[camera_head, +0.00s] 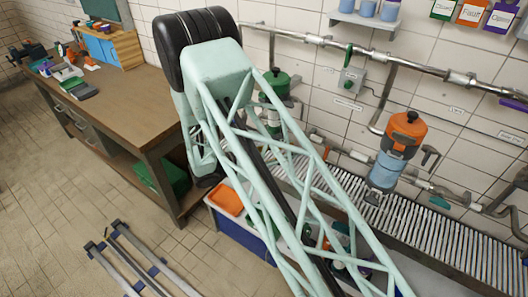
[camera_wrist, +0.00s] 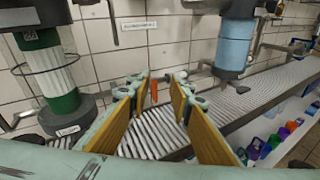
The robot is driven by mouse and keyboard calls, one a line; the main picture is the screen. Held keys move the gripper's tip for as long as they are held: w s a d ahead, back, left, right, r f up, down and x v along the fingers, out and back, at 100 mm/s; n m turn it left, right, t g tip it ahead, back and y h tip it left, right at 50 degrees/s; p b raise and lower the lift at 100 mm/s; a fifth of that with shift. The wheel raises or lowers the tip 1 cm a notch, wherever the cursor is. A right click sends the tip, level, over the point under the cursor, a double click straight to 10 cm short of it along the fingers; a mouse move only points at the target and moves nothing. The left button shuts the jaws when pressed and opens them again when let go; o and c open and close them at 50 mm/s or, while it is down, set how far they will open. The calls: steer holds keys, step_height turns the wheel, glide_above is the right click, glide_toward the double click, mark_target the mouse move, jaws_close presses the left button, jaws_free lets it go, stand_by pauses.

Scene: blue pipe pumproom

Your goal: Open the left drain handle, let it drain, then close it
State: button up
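My gripper (camera_wrist: 162,88) is open in the wrist view, its two yellow-padded fingers apart with nothing between the pads. A small orange handle (camera_wrist: 154,90) hangs down in the gap between the fingertips, seemingly just beyond them and near the tiled wall. I cannot tell whether it touches a finger. The green pump unit (camera_wrist: 60,88) with a clear-and-white middle stands left of the gripper. It is partly hidden behind my arm in the head view (camera_head: 273,86). The gripper and the orange handle are hidden or unclear in the head view.
An orange-topped pump with a blue body (camera_head: 390,150) stands to the right, also in the wrist view (camera_wrist: 234,42). A ribbed metal grate (camera_head: 440,232) runs below the pipes. Colourful containers (camera_wrist: 270,142) sit lower right. A wooden workbench (camera_head: 130,98) stands left.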

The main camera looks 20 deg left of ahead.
steer(key=s+a+f+n+t+y+p, duration=0.1)
steer(key=s+a+f+n+t+y, duration=0.1)
steer(key=a+f, duration=0.5)
steer(key=s+a+f+n+t+y+p, duration=0.2)
steer(key=a+f+n, duration=0.3)
steer(key=a, duration=0.5)
step_height(320, 180, down, 2)
steer(key=shift+s+a+f+t+y, duration=0.1)
steer(key=shift+s+a+t+y, duration=0.15)
steer(key=shift+t+y, duration=0.55)
steer(key=shift+w, duration=0.15)
steer(key=shift+f+p+x, duration=0.2)
steer(key=shift+p+x, duration=0.6)
steer(key=shift+x, duration=5.95)
steer(key=shift+c, duration=0.3)
jaws_close()
